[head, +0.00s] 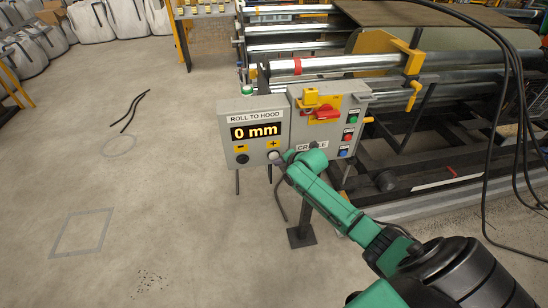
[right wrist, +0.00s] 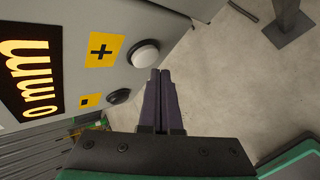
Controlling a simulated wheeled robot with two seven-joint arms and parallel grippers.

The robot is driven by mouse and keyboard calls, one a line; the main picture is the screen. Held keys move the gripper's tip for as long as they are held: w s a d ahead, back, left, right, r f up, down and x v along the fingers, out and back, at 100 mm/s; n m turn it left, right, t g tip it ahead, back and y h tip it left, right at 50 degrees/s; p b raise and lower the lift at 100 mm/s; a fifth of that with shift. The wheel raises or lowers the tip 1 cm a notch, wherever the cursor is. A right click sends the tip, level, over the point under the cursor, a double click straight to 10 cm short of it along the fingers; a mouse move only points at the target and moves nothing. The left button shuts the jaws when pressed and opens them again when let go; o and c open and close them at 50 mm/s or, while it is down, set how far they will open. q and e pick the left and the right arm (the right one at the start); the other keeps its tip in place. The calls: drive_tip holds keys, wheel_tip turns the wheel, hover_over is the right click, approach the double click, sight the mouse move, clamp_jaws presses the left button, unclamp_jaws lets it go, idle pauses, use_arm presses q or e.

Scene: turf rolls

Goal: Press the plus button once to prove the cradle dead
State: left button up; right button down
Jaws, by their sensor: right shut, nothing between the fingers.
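The grey control box marked ROLL TO HOOD (head: 222,124) shows 0 mm on its display (head: 257,131). Its plus button, pale and round, is partly hidden by my right gripper (head: 280,158) in the head view. In the right wrist view the plus button (right wrist: 145,54) is beside the yellow plus label (right wrist: 104,50), and the dark minus button (right wrist: 119,96) is below it. The right gripper's shut, empty fingertips (right wrist: 161,73) are right by the plus button's edge; I cannot tell whether they touch. The cradle's metal rollers (head: 340,63) stand behind. My left gripper is not in view.
An adjoining grey box (head: 357,91) carries a red handle (head: 322,115) with yellow parts and green, red and blue buttons. Black cables (head: 507,95) hang at the right. White bags (head: 90,22) stand at the back left. The floor at the left is mostly clear.

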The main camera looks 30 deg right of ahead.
idle(0.8)
drive_tip(key=shift+w+d+b, duration=0.1)
drive_tip(key=shift+w+b, duration=0.2)
drive_tip(key=shift+w, duration=0.15)
drive_tip(key=shift+w+d+b, duration=0.15)
drive_tip(key=shift+w+b, duration=0.25)
idle(0.5)
drive_tip(key=shift+s+a+p, duration=0.25)
drive_tip(key=shift+s+p, duration=0.6)
drive_tip(key=shift+p, duration=0.1)
